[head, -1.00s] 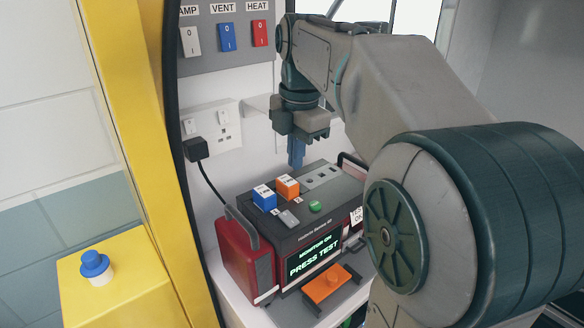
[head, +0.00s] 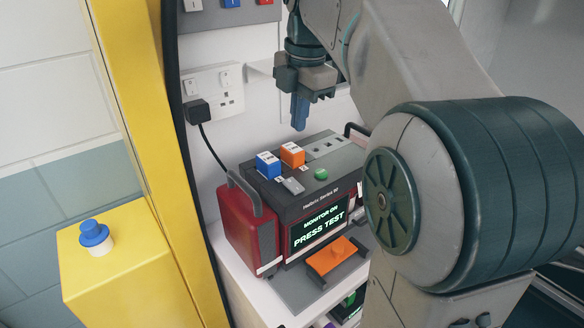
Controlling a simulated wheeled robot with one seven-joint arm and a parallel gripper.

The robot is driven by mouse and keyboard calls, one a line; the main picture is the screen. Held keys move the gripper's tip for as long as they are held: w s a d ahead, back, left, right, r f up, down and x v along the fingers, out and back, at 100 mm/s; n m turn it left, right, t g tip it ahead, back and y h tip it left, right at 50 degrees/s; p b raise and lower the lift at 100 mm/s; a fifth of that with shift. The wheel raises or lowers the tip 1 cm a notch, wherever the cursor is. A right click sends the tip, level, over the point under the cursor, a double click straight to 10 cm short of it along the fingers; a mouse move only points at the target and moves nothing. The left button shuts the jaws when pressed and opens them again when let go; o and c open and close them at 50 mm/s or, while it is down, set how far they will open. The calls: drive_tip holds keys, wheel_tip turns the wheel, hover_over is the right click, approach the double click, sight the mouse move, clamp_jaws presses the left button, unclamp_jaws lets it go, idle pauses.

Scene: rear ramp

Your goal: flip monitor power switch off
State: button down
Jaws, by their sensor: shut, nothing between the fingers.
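The monitor is a red and dark grey box (head: 266,228) standing on a white surface. Its lit screen (head: 320,228) reads "MONITOR ON" and "PRESS TEST". On its top are a small grey rocker switch (head: 292,186), a round green button (head: 321,174), a blue block (head: 268,165) and an orange block (head: 292,154). The rocker looks like the power switch, but its marking is too small to read. My gripper (head: 299,126) points down, shut and empty. It hangs above the back of the monitor's top, apparently clear of it.
A wall socket (head: 229,93) holds a black plug (head: 198,112) whose cable runs down behind the monitor. An orange-topped piece (head: 332,256) sits in front of the screen.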

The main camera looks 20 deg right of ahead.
sight(293, 180)
drive_tip(key=f, duration=0.4)
drive_tip(key=w+f, duration=0.1)
drive_tip(key=f, duration=0.8)
drive_tip(key=shift+w+a, duration=0.25)
drive_tip(key=shift+a, duration=0.05)
drive_tip(key=shift+d+r, duration=0.1)
drive_tip(key=shift+d, duration=0.05)
